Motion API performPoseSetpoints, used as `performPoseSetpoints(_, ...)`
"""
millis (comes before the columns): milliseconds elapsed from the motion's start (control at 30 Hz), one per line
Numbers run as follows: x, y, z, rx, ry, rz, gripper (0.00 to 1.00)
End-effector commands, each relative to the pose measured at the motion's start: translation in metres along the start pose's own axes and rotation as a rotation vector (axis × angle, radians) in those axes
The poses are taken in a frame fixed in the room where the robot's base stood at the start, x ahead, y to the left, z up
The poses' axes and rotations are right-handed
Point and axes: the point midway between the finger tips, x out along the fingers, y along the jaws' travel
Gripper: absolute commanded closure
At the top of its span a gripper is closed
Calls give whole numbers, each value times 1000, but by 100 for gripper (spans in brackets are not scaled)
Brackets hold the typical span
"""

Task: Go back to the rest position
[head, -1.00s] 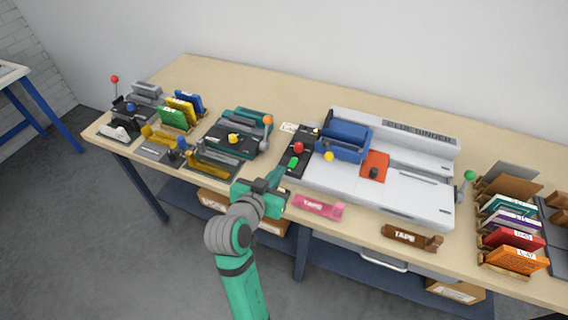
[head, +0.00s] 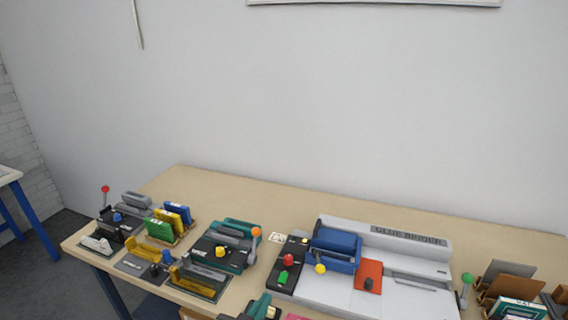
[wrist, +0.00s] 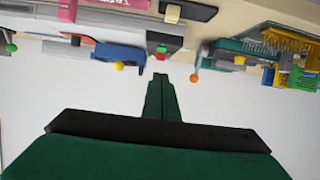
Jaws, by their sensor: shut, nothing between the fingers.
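My gripper (head: 262,306) shows at the bottom edge of the head view, only its green tip end in frame, just in front of the black control box (head: 287,279) with the red and green knobs. In the wrist view my gripper (wrist: 160,76) points forward, its two fingers together with nothing between them. The wrist picture is upside down, with the bench things along its top and the bare wall below. The rest of my arm is out of the head view.
The white binder machine (head: 400,290) with its blue part (head: 336,248) stands right of my gripper. A teal machine (head: 224,246) with an orange knob stands left. Coloured books (head: 166,225) and small tools fill the left end. The bench top (head: 190,180) behind is clear.

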Motion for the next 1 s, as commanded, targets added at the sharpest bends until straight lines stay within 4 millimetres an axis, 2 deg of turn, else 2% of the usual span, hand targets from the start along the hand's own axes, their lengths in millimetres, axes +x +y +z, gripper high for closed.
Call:
performPoseSetpoints(267, -4, 23, 71, -122, 4, -92, 100)
performPoseSetpoints(467, -22, 40, 122, -181, 12, -174, 100)
performPoseSetpoints(700, -60, 63, 173, -209, 23, -258, 100)
performPoseSetpoints(1000, -125, 96, 216, -186, 47, -322, 100)
